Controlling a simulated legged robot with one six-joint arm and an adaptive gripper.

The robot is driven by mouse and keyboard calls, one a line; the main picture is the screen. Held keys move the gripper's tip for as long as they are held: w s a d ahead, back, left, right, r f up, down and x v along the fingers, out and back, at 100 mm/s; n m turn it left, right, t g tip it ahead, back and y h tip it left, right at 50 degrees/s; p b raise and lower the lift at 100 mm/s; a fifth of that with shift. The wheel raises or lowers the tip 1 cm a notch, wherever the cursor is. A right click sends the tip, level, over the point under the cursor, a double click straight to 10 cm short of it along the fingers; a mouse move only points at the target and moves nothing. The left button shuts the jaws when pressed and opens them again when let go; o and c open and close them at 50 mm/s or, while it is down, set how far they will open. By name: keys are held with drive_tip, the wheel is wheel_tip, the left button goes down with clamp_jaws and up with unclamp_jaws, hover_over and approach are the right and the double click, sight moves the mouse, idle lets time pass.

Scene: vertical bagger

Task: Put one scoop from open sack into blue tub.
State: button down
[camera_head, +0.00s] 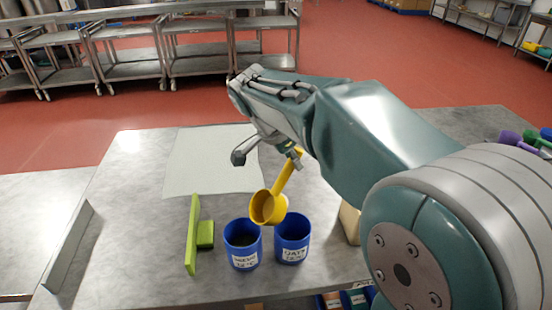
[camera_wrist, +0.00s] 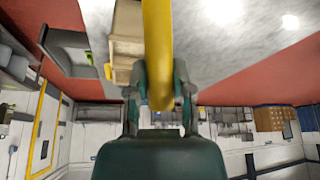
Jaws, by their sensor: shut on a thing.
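My gripper (camera_head: 294,160) is shut on the handle of a yellow scoop (camera_head: 268,207). The scoop hangs tilted, with its bowl low and its mouth turned towards the left. The bowl is above and between two labelled blue tubs, a left one (camera_head: 243,256) and a right one (camera_head: 292,250). The left tub looks dark inside; I cannot tell what it holds. The wrist view shows the yellow handle (camera_wrist: 157,40) between my gripper's fingers (camera_wrist: 160,88). I see no loose material in the scoop. I cannot make out an open sack.
A green upright board with a block (camera_head: 193,235) stands left of the tubs. A pale sheet (camera_head: 205,165) lies on the metal table (camera_head: 130,220). A beige object (camera_head: 350,222) is partly hidden behind my arm. Purple and green items (camera_head: 525,139) are at the far right.

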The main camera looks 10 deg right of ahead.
drive_tip(key=w+d+f+g+y, duration=0.3)
drive_tip(key=d+f+y, duration=0.3)
drive_tip(key=f+y, duration=0.35)
drive_tip(key=w+d+r, duration=0.2)
drive_tip(key=d, duration=0.6)
drive_tip(key=shift+w+r, duration=0.2)
